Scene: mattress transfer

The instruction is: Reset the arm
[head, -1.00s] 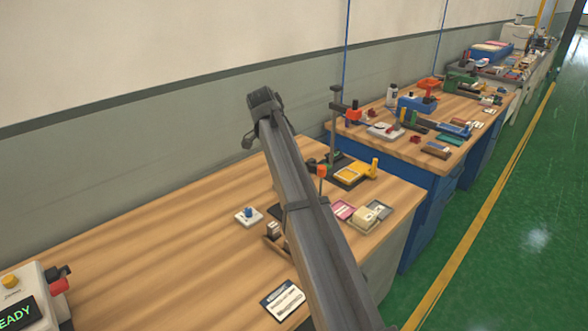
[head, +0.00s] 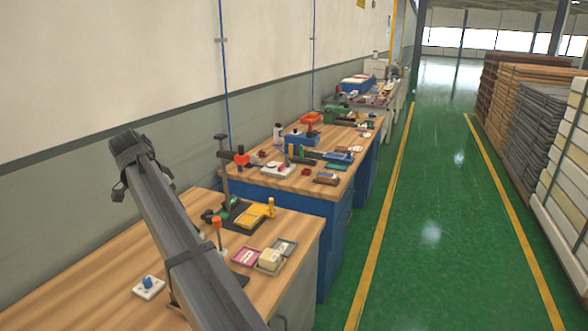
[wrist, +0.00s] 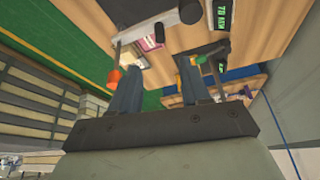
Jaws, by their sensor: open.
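In the wrist view my gripper (wrist: 160,70) shows two dark fingers with a clear gap between them. Nothing is held between them. Wooden bench tops and the green floor lie beyond the fingers. In the head view a dark grey link of my arm (head: 185,235) slants from the bottom up to the left, over the near bench. I cannot make out the gripper's fingers in that view.
The near wooden bench (head: 85,270) carries a yellow fixture (head: 255,214), small trays and a blue-knobbed part (head: 148,287). A blue bench (head: 310,220) stands beyond, with several tools. Stacked mattresses (head: 540,125) line the right. The green aisle (head: 430,220) between is clear.

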